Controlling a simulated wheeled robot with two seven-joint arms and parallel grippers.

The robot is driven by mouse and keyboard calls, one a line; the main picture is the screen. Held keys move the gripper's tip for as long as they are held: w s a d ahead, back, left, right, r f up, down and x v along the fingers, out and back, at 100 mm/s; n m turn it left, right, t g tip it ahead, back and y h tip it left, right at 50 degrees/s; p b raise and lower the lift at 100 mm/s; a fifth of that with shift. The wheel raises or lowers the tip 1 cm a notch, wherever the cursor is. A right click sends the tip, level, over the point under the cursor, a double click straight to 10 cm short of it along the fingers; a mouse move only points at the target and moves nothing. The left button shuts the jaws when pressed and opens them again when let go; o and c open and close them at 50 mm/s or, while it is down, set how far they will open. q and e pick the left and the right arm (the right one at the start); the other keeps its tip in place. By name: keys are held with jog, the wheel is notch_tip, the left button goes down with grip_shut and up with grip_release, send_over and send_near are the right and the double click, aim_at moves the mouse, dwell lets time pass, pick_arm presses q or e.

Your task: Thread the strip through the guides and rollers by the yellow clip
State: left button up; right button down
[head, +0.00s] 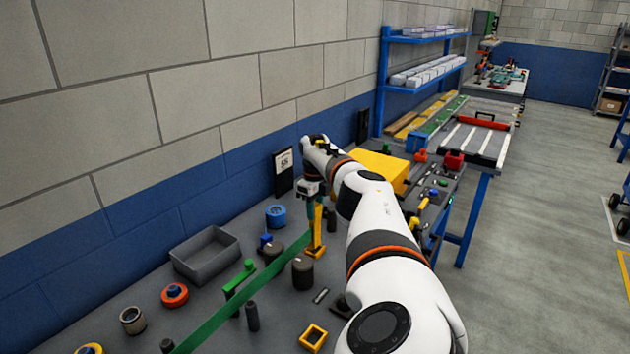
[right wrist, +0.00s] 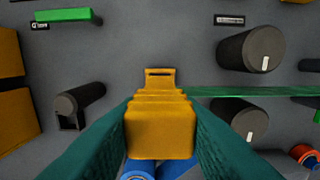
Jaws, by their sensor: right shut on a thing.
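My right gripper (head: 314,196) is shut on the yellow clip (head: 317,238), which stands upright just above or on the bench. In the right wrist view the clip (right wrist: 160,125) sits between the two teal fingers. The green strip (head: 232,315) runs from the clip toward the lower left. In the right wrist view the strip (right wrist: 225,91) leaves the clip to the right and passes between two dark rollers (right wrist: 250,48) (right wrist: 245,118). A green-topped guide (head: 239,277) stands beside the strip. Another green guide (right wrist: 62,15) shows at the upper left. My left gripper is not seen.
A grey bin (head: 205,256), blue reel (head: 276,215), red ring (head: 174,295) and yellow square frame (head: 313,337) lie on the bench. Another dark roller (right wrist: 80,99) stands left of the clip. A yellow box (head: 380,168) is behind my arm. The wall borders the bench.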

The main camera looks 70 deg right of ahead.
jog(key=shift+f, duration=0.2)
dwell(0.3)
jog(key=shift+f+b, duration=1.15)
jog(key=shift+f, duration=0.2)
jog(key=c, duration=0.9)
grip_release()
notch_tip(320, 180, up, 9)
jog(key=p, duration=0.7)
jog(key=shift+p, duration=0.4)
